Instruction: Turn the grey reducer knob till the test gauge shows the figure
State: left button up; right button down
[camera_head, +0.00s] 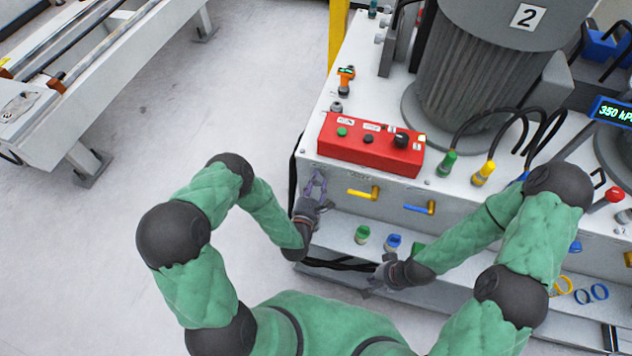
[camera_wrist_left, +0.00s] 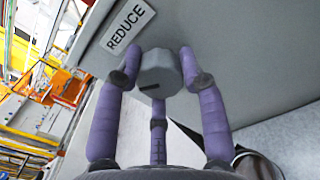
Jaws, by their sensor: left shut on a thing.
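The grey reducer knob (camera_wrist_left: 160,72) sits below a REDUCE label (camera_wrist_left: 129,27) in the left wrist view, with a dark slot mark on its face. My left gripper (camera_wrist_left: 158,85) has its purple fingers around the knob and is shut on it. In the head view my left gripper (camera_head: 317,188) is at the left end of the machine's front, and hides the knob there. A blue-framed display (camera_head: 612,112) at the right edge reads 350 kPa. I cannot tell if it is the test gauge. My right gripper (camera_head: 376,284) is low before the front ledge; its fingers are too small to judge.
A red control box (camera_head: 371,144) stands on the machine top. Yellow (camera_head: 364,193) and blue (camera_head: 420,208) valve handles are on the front face, right of my left gripper. An orange device (camera_head: 345,79) with a small screen stands behind.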

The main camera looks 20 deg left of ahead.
pick_arm(q)
jog(key=shift+f, duration=0.1)
jog(key=m, duration=0.3)
jog(key=shift+m+b, duration=0.4)
jog(key=m+b, duration=0.1)
jog(key=m, duration=0.3)
jog(key=shift+m, duration=0.3)
jog(key=m, duration=0.3)
jog(key=shift+m+b, duration=0.3)
jog(key=shift+b, duration=0.05)
jog(key=m+b, duration=0.1)
jog(key=m, duration=0.3)
jog(key=shift+m+h, duration=0.3)
jog(key=shift+m, duration=0.1)
jog(key=m+b, duration=0.1)
jog(key=m, duration=0.5)
jog(key=m+b, duration=0.1)
jog(key=m, duration=0.5)
jog(key=shift+m, duration=0.3)
